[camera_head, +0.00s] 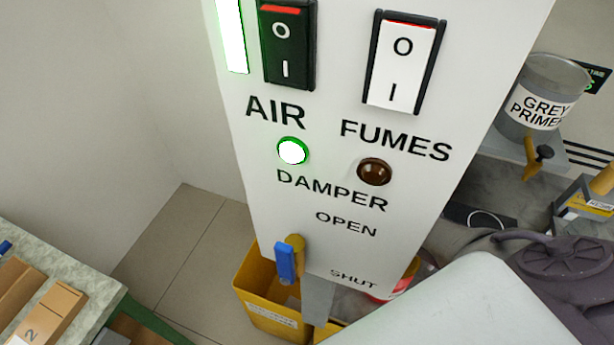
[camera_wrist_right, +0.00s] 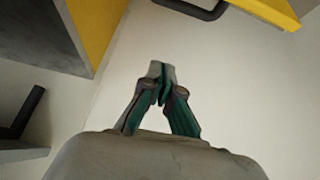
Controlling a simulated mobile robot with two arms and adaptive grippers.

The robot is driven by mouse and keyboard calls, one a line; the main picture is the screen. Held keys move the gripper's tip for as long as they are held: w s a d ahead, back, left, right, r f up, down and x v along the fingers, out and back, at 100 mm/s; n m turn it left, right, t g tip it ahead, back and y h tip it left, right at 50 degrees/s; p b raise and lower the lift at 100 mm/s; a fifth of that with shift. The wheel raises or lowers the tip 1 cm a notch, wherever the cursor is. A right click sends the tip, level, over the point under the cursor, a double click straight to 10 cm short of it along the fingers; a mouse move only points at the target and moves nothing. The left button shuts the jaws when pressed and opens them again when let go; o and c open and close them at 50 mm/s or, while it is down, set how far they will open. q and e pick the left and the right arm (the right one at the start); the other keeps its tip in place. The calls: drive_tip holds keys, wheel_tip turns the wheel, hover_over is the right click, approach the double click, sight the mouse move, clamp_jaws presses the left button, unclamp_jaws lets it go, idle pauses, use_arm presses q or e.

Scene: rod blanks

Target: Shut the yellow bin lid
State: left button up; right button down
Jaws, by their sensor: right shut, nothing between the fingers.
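A yellow bin (camera_head: 268,318) with a white label stands low behind the control panel in the head view. The panel hides part of it, and I cannot make out its lid there. In the right wrist view a yellow panel with a black handle (camera_wrist_right: 273,10) shows at the upper right; I cannot tell whether it is the bin lid. My right gripper (camera_wrist_right: 161,84) is shut and empty, apart from the yellow parts in the picture. My left gripper is not in view.
A white control panel (camera_head: 330,232) with AIR and FUMES switches and a blue-handled damper lever (camera_head: 285,262) fills the middle. A grey primer tin (camera_head: 543,82) stands at right. A bench with cardboard pieces (camera_head: 48,310) is at lower left. Tiled floor (camera_head: 185,245) shows between.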

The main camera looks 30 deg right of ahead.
drive_tip(key=f, duration=0.2)
drive_tip(key=f+b, duration=0.1)
drive_tip(key=shift+w+d, duration=0.2)
drive_tip(key=shift+d, duration=0.05)
use_arm(q)
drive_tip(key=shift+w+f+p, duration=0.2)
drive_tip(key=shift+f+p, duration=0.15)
drive_tip(key=shift+p, duration=0.2)
use_arm(e)
wheel_tip(320, 180, down, 8)
drive_tip(key=shift+w+d, duration=0.2)
